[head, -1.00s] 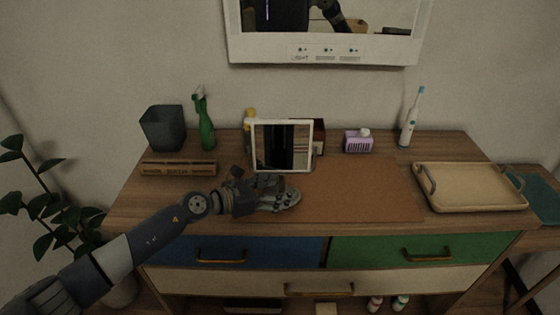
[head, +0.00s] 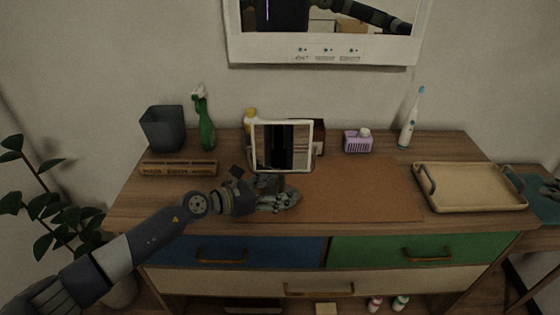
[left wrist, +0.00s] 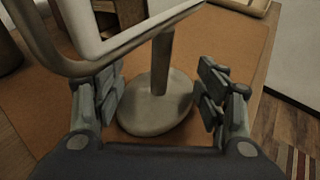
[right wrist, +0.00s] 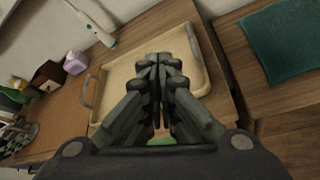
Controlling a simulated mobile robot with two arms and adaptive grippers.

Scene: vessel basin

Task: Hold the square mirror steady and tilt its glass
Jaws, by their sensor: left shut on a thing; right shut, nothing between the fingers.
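The square mirror (head: 312,150) stands on the brown mat with its pale frame facing me and its glass dark. My left gripper (head: 278,198) is low at its foot. In the left wrist view the mirror's round base (left wrist: 155,118) and post lie between the fingers of the left gripper (left wrist: 158,95), which is shut on the base; finger contact is hard to see. My right gripper (right wrist: 160,62) is shut and empty, in front of the tray in its wrist view. In the head view it shows at the far right edge (head: 550,187), away from the mirror.
The tan tray (head: 470,204) lies on the right of the dresser top. A toothbrush (head: 408,125), purple box (head: 357,144), green spray bottle (head: 204,125), dark bin (head: 158,130) and wooden holder (head: 178,169) line the back and left. The mat (head: 370,190) is clear right of the mirror.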

